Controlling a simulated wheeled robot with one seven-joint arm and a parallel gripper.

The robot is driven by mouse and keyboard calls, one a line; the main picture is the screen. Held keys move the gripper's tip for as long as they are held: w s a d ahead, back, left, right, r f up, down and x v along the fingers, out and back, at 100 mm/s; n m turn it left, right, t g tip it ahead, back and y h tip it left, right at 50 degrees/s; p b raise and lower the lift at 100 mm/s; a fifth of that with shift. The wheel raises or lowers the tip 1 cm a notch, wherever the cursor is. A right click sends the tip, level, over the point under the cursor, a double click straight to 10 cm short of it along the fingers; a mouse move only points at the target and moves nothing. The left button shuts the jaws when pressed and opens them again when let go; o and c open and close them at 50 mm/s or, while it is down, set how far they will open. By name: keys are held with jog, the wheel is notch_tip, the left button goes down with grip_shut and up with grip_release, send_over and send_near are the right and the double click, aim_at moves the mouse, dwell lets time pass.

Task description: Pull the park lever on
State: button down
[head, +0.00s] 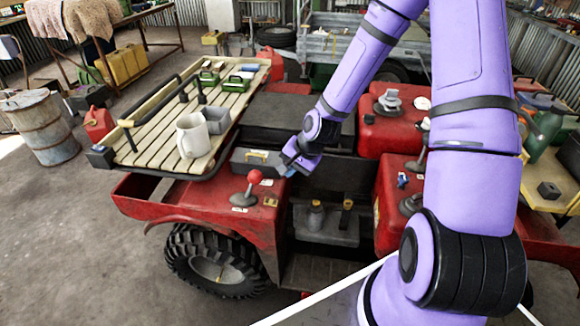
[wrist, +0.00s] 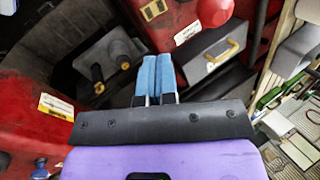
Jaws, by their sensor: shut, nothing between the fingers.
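A lever with a red ball knob (head: 254,177) stands on the red left fender beside a small label. The red knob also shows at the top of the wrist view (wrist: 213,12). Two short levers stand in the dark footwell; one is the yellow-marked lever (head: 347,205), and both show in the wrist view as dark stubs (wrist: 122,52). I cannot read which lever is marked park. My gripper (head: 288,170) is shut and empty, right of the red knob and above the footwell. Its blue fingers (wrist: 156,78) are together and apart from the levers.
A grey box with a yellow handle (wrist: 215,50) sits just behind the red knob. Red bodywork (head: 395,195) with more knobs stands right of the footwell, partly behind my arm.

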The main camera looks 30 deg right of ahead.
jog(key=w+a+f, duration=0.5)
jog(key=shift+f, duration=0.2)
jog(key=shift+w+a+r, duration=0.1)
dwell(0.6)
